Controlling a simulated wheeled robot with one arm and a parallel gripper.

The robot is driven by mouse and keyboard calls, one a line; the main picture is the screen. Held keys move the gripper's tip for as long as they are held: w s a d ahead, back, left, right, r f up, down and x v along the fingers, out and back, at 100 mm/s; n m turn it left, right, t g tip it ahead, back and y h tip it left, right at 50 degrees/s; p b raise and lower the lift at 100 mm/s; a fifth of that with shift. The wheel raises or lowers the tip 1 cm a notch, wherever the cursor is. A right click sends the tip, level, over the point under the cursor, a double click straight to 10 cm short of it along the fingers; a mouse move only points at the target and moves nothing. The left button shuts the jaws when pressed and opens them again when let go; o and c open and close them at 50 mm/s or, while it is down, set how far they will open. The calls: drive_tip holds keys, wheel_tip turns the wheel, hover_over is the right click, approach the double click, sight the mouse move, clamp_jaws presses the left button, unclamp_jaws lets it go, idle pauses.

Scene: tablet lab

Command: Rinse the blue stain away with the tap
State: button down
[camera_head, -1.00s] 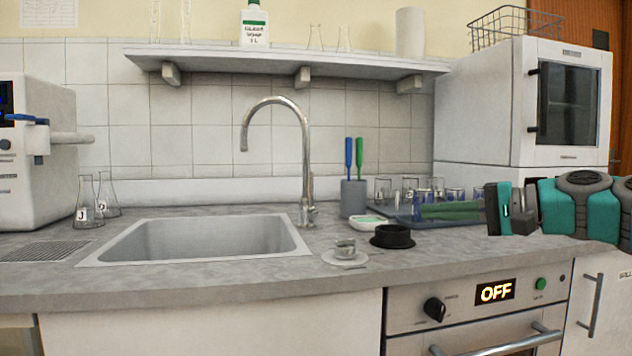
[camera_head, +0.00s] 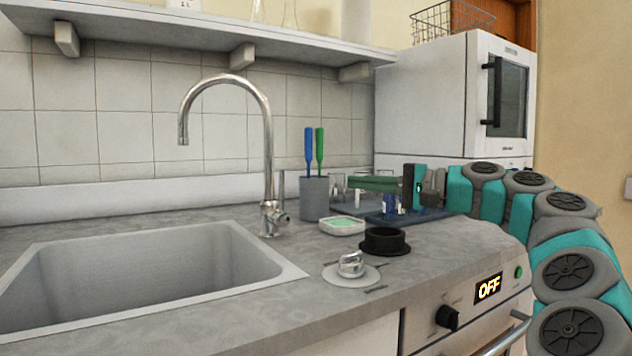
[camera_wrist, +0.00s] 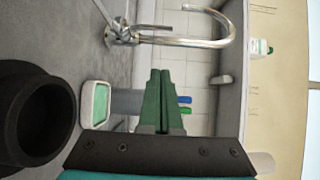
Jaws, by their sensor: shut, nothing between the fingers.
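The chrome tap (camera_head: 268,150) stands behind the right part of the sink (camera_head: 285,262), its gooseneck spout curving over the basin. A small lever stands at its base. The tap also shows in the wrist view (camera_wrist: 190,42), with its base at the upper left. I see no blue stain in the visible part of the grey basin; its near left part is cut off. My gripper (camera_head: 350,184) has green fingers pointing left, right of the tap and apart from it. In the wrist view, its fingers (camera_wrist: 160,74) lie together, empty.
A grey cup with blue and green handled tools (camera_head: 314,198) stands between tap and gripper. A white dish with green contents (camera_head: 342,227), a black round holder (camera_head: 384,241) and a small metal-topped disc (camera_head: 351,274) sit on the counter. Glassware stands around the gripper. A shelf hangs above.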

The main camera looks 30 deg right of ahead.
sight(281, 197)
drive_tip(key=s+a+x, duration=0.1)
drive_tip(key=a+x, duration=0.1)
drive_tip(key=x, duration=1)
drive_tip(key=shift+s, duration=0.4)
drive_tip(key=shift+a+r, duration=0.1)
drive_tip(key=shift+a, duration=0.1)
drive_tip(key=shift+a+r+n+g+h+p, duration=0.15)
drive_tip(key=shift+a+n+g+h+p, duration=0.15)
drive_tip(key=shift+a+n+h+p, duration=0.25)
drive_tip(key=shift+y, duration=0.35)
